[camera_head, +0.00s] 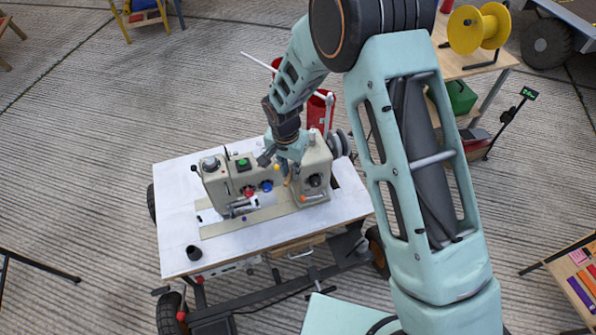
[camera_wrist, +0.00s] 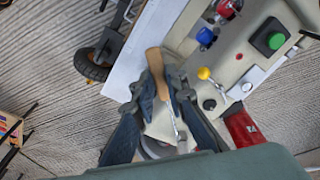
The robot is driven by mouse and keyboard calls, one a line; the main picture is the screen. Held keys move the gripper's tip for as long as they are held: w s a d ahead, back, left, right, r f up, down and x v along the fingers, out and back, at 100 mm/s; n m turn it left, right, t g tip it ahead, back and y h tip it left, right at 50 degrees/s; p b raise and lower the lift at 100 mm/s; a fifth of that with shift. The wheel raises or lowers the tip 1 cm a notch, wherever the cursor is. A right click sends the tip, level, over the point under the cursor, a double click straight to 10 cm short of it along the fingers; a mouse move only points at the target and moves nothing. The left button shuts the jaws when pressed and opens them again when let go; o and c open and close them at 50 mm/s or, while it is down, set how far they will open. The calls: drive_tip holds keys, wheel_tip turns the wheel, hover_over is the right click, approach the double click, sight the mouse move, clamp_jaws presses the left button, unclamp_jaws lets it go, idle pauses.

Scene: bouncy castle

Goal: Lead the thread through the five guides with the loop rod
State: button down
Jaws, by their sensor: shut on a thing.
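My gripper (camera_wrist: 160,92) is shut on the wooden handle of the loop rod (camera_wrist: 155,62). The handle sticks out beyond the fingertips, and a thin metal part shows back between the fingers. In the head view my gripper (camera_head: 284,166) is over the cream sewing machine (camera_head: 232,185), close to its right-hand block; whether the rod touches anything I cannot tell. The machine also shows in the wrist view (camera_wrist: 240,45), with a yellow ball knob (camera_wrist: 203,73) right of the gripper. The thread and the five guides are too small or hidden to make out.
The machine stands on a white table (camera_head: 180,235) with a small black cup (camera_head: 194,252) at its front left. Thin rods and a red container (camera_head: 320,108) rise behind the machine. A yellow spool (camera_head: 478,28) is on another table. The white table's left side is mostly clear.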

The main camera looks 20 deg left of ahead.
drive_tip(key=shift+w+d+r+p, duration=0.15)
drive_tip(key=shift+w+r+p, duration=0.1)
drive_tip(key=shift+w, duration=0.2)
drive_tip(key=shift+w+d+r+p, duration=0.15)
drive_tip(key=shift+w+r, duration=0.1)
drive_tip(key=shift+w, duration=0.2)
drive_tip(key=shift+w+d+r+p, duration=0.1)
drive_tip(key=shift+w+r+p, duration=0.05)
drive_tip(key=shift+w, duration=1.2)
drive_tip(key=shift+w+d+r+p, duration=0.1)
drive_tip(key=shift+w+p, duration=0.05)
drive_tip(key=shift+w, duration=1.2)
drive_tip(key=shift+b, duration=0.65)
drive_tip(key=shift+s+a+f+b, duration=0.15)
drive_tip(key=shift+s+b, duration=0.2)
drive_tip(key=shift+s, duration=0.9)
drive_tip(key=shift+s+a+f+b, duration=0.1)
drive_tip(key=shift+s+b, duration=0.2)
drive_tip(key=shift+s, duration=0.95)
